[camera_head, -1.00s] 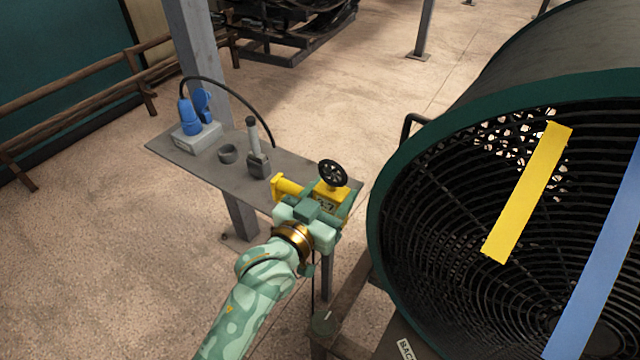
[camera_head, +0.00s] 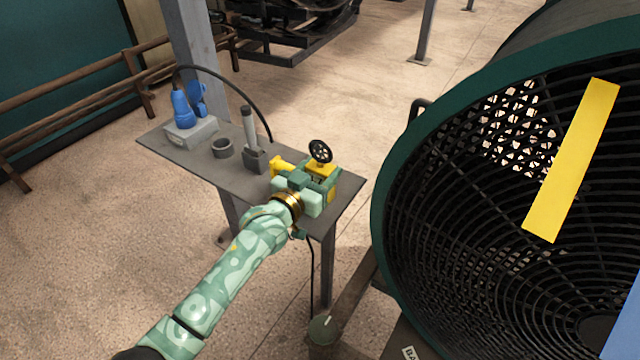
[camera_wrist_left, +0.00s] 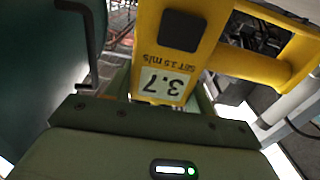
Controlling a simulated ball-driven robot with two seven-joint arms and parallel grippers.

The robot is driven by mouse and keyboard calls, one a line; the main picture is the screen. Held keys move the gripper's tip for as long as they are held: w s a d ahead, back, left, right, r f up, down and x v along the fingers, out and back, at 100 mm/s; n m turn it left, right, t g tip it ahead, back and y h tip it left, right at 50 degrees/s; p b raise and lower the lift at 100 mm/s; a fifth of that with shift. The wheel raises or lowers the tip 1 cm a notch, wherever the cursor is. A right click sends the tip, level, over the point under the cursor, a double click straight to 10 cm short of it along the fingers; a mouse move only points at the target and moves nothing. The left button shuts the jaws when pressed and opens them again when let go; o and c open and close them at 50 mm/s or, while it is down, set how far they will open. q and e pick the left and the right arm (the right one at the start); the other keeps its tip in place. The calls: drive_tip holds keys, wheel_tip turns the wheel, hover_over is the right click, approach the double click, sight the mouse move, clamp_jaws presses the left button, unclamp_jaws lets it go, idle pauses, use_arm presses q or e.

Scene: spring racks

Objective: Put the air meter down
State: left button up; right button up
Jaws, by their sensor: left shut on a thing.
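The yellow air meter (camera_head: 323,168) with a black fan wheel (camera_head: 320,151) on top is at the right end of the grey shelf (camera_head: 190,165). My left gripper (camera_head: 305,188) is shut on it and hides much of its near side. I cannot tell whether its base touches the shelf. In the left wrist view the air meter (camera_wrist_left: 185,45) fills the upper middle, its display reading 3.7 upside down. My right gripper is in neither view.
On the shelf stand a grey stand with an upright tube (camera_head: 251,140), a dark ring (camera_head: 222,147) and a grey box with blue plugs (camera_head: 191,131). The large fan (camera_head: 470,190) with strips is close on the right.

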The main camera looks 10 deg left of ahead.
use_arm(q)
wheel_tip(320, 180, down, 4)
drive_tip(key=shift+w+r+b, duration=0.1)
drive_tip(key=shift+r+b, duration=0.15)
drive_tip(key=shift+b, duration=0.4)
drive_tip(key=shift+r, duration=0.1)
